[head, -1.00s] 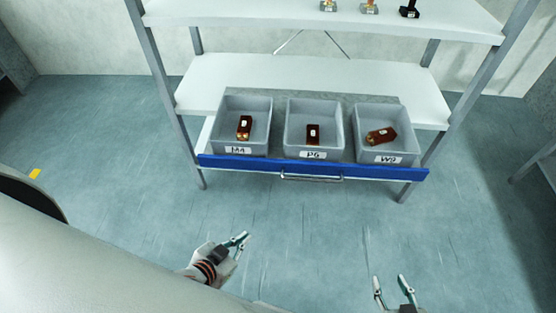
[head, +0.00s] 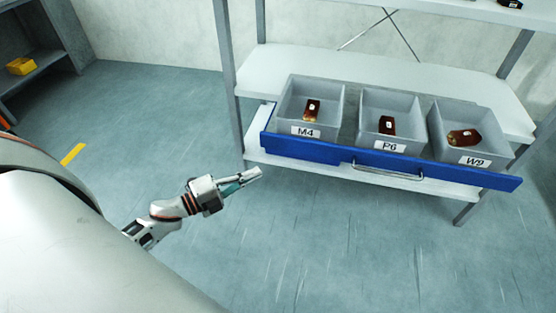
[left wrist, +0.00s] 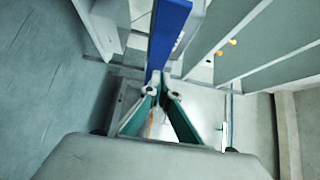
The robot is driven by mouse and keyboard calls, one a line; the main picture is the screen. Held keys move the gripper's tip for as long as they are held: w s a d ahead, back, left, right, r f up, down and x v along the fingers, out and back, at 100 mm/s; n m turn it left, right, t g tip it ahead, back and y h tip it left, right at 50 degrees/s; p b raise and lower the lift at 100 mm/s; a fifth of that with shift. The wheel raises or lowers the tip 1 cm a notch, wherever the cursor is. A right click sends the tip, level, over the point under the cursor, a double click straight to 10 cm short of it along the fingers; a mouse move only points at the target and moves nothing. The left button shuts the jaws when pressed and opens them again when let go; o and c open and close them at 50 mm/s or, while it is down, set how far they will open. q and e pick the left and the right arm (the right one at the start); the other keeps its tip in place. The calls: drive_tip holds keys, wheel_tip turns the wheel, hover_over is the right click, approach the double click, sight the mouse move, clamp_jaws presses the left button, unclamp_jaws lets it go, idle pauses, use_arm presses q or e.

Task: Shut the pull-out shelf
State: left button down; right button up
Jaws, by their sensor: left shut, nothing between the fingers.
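The pull-out shelf stands out from the rack, with a long blue front panel (head: 310,152) and a metal bar handle (head: 388,174) at its middle. It carries three grey bins, labelled M4 (head: 305,131), P6 (head: 391,147) and W9 (head: 474,160). My left gripper (head: 254,174) is shut and empty, in front of the left end of the panel and slightly lower in the head view. In the left wrist view the blue panel (left wrist: 167,35) lies just beyond the closed fingertips (left wrist: 161,80); I cannot tell whether they touch. My right gripper is out of view.
The rack's grey left post (head: 222,75) rises near the panel's left end. A white fixed shelf (head: 275,65) is behind the bins. Each bin holds a dark brown item. The floor in front is clear. A yellow bin (head: 20,66) sits on another rack at far left.

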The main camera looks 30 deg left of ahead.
use_arm(q)
approach(296, 147)
drive_tip(key=d, duration=0.3)
drive_tip(key=shift+m, duration=0.3)
drive_tip(key=w, duration=0.4)
drive_tip(key=shift+f, duration=0.15)
drive_tip(key=shift+w+a, duration=0.15)
drive_tip(key=shift+w, duration=0.45)
